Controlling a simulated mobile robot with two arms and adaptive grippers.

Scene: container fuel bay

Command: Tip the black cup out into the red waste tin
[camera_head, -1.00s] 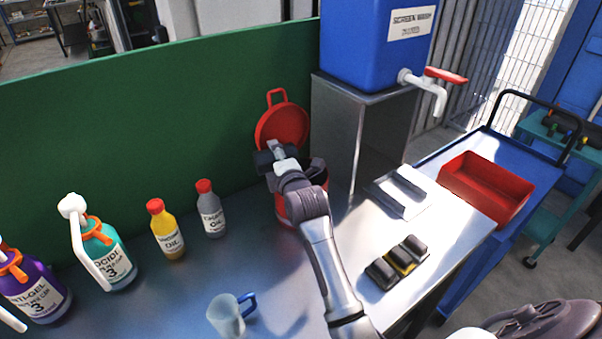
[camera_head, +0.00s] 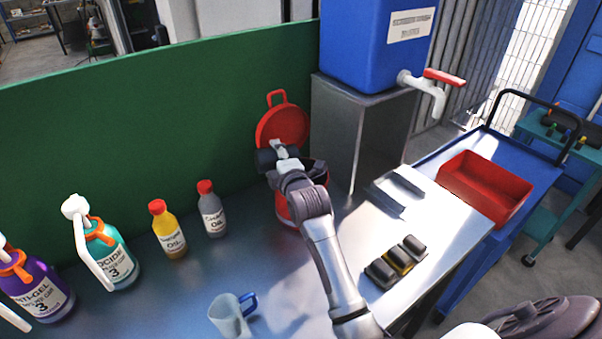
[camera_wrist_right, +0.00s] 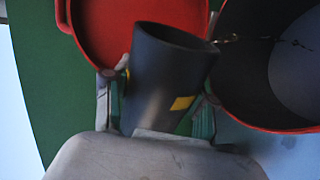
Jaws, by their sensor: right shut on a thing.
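My right gripper (camera_head: 284,155) is over the red waste tin (camera_head: 283,210) on the bench, with my arm hiding part of the tin. In the right wrist view my right gripper (camera_wrist_right: 155,100) is shut on the black cup (camera_wrist_right: 160,70), which has a small yellow patch. The cup is tilted, its mouth toward the open tin (camera_wrist_right: 245,75). A thin dark trail of drops (camera_wrist_right: 265,38) runs from its lip across the tin's opening. The tin's red lid (camera_head: 288,122) stands open behind it. My left gripper is not in view.
Yellow (camera_head: 167,230) and grey (camera_head: 211,210) oil bottles, teal (camera_head: 115,258) and purple (camera_head: 38,290) bottles and a clear jug (camera_head: 228,317) stand left. A metal stand (camera_head: 362,130) under a blue tank (camera_head: 372,40) is close right of the tin.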

